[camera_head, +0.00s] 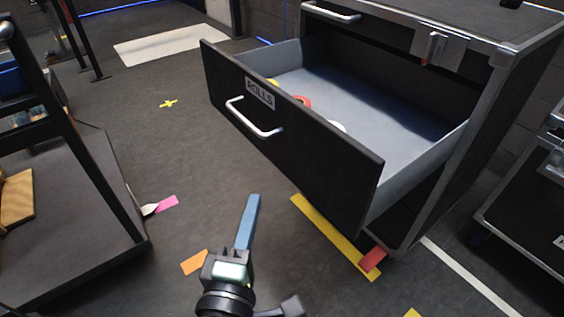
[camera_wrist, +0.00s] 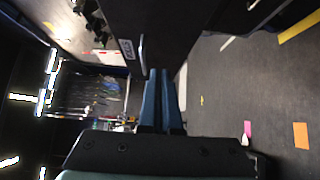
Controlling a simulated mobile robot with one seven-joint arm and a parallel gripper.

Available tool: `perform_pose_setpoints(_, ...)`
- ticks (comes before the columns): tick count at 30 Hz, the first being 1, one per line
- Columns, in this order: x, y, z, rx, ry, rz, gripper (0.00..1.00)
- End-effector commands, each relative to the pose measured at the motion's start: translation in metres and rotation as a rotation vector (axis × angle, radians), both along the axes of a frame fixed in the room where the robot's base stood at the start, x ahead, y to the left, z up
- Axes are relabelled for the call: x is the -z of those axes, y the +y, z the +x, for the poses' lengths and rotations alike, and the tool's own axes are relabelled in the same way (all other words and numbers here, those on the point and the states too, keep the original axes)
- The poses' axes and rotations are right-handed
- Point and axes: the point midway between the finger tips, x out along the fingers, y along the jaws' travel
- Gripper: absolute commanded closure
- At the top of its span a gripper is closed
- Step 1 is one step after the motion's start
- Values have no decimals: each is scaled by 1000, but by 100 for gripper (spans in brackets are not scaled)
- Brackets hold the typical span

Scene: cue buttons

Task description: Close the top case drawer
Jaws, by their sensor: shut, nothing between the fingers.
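A black case (camera_head: 455,130) stands at the right with a wide drawer pulled far out. The open drawer's black front (camera_head: 300,135) carries a ROLLS label and a silver handle (camera_head: 253,118); its grey inside holds a few small rolls. Another silver handle (camera_head: 332,12) shows higher on the case. My gripper (camera_head: 252,200) is in front of and below the drawer front, apart from it in the head view, with blue fingers shut and empty. In the wrist view the fingers (camera_wrist: 160,75) point toward a dark panel (camera_wrist: 170,30) with a white label and handle beside it.
A dark platform (camera_head: 70,200) with a black frame stands at the left. Another black case (camera_head: 530,200) is at the right edge. Yellow (camera_head: 335,235), pink, orange and red tape marks the floor. The floor left of the drawer is open, with a pale mat (camera_head: 172,44) farther back.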

Motion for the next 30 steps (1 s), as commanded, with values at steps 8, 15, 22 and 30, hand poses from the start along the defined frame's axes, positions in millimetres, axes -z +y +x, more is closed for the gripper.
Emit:
perform_pose_setpoints(8,0,-9,48,4,-5,3,100)
perform_pose_setpoints(15,0,-15,87,3,-5,4,100)
perform_pose_setpoints(22,0,-40,102,3,-2,6,100)
perform_pose_setpoints(30,-1,-47,107,2,-2,6,100)
